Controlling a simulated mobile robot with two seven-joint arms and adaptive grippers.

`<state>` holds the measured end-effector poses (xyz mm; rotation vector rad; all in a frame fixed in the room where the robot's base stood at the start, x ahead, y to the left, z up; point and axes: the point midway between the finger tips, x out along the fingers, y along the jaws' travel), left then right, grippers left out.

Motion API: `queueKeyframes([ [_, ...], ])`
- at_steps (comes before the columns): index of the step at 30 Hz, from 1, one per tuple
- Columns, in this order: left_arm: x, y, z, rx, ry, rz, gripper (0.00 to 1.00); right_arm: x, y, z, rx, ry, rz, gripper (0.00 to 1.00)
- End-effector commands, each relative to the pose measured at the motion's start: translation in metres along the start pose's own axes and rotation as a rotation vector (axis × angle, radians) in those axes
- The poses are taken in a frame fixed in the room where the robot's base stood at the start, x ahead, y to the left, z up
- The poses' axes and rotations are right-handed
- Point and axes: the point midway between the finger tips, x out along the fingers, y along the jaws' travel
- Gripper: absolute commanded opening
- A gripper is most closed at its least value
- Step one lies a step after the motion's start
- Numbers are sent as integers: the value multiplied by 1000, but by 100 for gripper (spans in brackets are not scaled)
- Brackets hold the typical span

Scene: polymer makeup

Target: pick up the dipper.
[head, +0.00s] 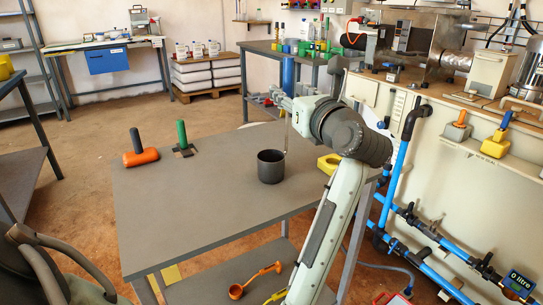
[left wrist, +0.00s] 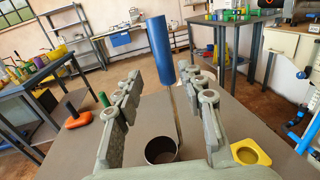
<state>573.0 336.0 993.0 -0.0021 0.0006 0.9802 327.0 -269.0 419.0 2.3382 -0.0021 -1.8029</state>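The dipper, with a blue cylindrical handle (left wrist: 160,50) and a thin rod, stands upright in the left wrist view. Its rod runs down into a dark round pot (left wrist: 161,150) on the table; its lower end is hidden. In the head view, the blue handle (head: 288,73) shows behind my gripper, above the pot (head: 270,166). My left gripper (head: 290,104) is over the table, above the pot. In the left wrist view its fingers (left wrist: 165,82) are spread apart, with the dipper between or just beyond them; contact cannot be told. My right gripper is not in view.
An orange block with a dark handle (head: 140,152) and a green-handled tool (head: 183,140) sit on the table's left. A yellow block (head: 328,163) is right of the pot. An orange ladle (head: 254,282) lies on the lower shelf. The table's front is clear.

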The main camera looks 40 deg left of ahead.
Motion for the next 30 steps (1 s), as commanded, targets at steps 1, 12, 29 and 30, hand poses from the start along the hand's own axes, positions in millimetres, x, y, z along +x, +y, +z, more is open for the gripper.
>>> queueKeyframes([
  [1, 6, 0, 1, 0, 0, 2, 40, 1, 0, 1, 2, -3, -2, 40],
  [12, 54, -7, 6, 5, -3, 5, 40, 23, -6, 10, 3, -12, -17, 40],
  [29, 74, -7, 3, 1, -2, 2, 24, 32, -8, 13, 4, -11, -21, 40],
  [30, 74, -8, 3, 1, -2, 2, 19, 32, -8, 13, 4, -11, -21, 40],
])
